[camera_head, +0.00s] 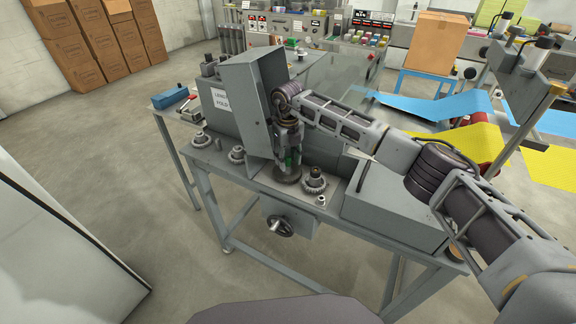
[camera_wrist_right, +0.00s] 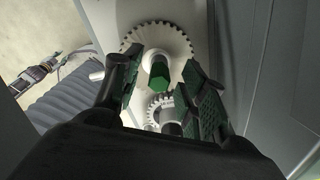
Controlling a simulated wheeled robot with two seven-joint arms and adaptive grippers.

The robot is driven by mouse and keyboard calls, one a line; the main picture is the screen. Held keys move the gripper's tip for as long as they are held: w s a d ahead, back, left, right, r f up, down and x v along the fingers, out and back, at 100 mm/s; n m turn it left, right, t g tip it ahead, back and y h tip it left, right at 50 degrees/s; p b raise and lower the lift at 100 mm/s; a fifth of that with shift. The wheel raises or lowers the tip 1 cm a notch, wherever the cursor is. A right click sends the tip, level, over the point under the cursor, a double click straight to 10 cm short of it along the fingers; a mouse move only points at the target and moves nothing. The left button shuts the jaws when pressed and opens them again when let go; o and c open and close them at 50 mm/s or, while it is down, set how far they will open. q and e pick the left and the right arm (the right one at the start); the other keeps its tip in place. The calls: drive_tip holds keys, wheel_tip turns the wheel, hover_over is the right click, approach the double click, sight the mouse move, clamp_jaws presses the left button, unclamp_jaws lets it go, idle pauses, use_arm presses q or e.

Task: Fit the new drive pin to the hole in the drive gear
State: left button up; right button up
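My right gripper (camera_head: 287,160) points down over the grey bench, beside the upright metal cover. In the right wrist view its two green-padded fingers (camera_wrist_right: 164,88) stand apart. I cannot tell which part is the new drive pin, or whether the hole is filled. My left gripper is not in view.
On the bench stand a gear with a hub (camera_head: 315,182), a small pale part (camera_head: 321,200) and two more round parts at left (camera_head: 200,139) (camera_head: 237,155). The metal cover (camera_head: 245,100) rises close by my gripper. A handwheel (camera_head: 281,226) hangs at the front.

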drive_tip(key=shift+w+a+r, duration=0.1)
drive_tip(key=shift+r, duration=0.45)
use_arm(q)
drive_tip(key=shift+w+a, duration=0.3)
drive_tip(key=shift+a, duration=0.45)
use_arm(e)
drive_tip(key=shift+r, duration=3.45)
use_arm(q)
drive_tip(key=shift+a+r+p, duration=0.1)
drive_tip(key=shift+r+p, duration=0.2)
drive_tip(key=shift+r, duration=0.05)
use_arm(e)
drive_tip(key=shift+r, duration=0.3)
